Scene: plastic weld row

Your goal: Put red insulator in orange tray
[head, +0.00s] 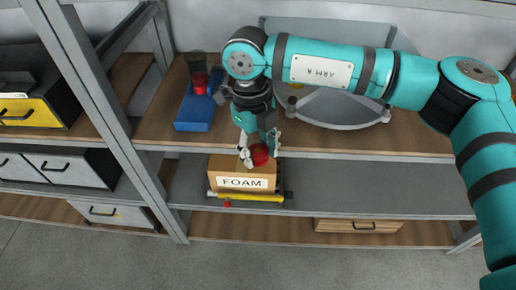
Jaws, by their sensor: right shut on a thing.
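My right gripper (259,151) reaches down in front of the upper shelf's edge. It is shut on a red, rounded piece (261,156), which looks like the red insulator, partly covered by the fingers. The piece is over or at the top of an orange-brown box (241,170) with a white FOAM label; I cannot tell whether it touches the box. I cannot make out a clear orange tray. My left gripper is not in view.
A blue bin (194,112) with another red item (199,84) stands on the upper wooden shelf. A grey tray (340,108) is to the right under my arm. A yellow bar (248,198) lies in front of the FOAM box. The grey shelf (370,185) is clear to the right.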

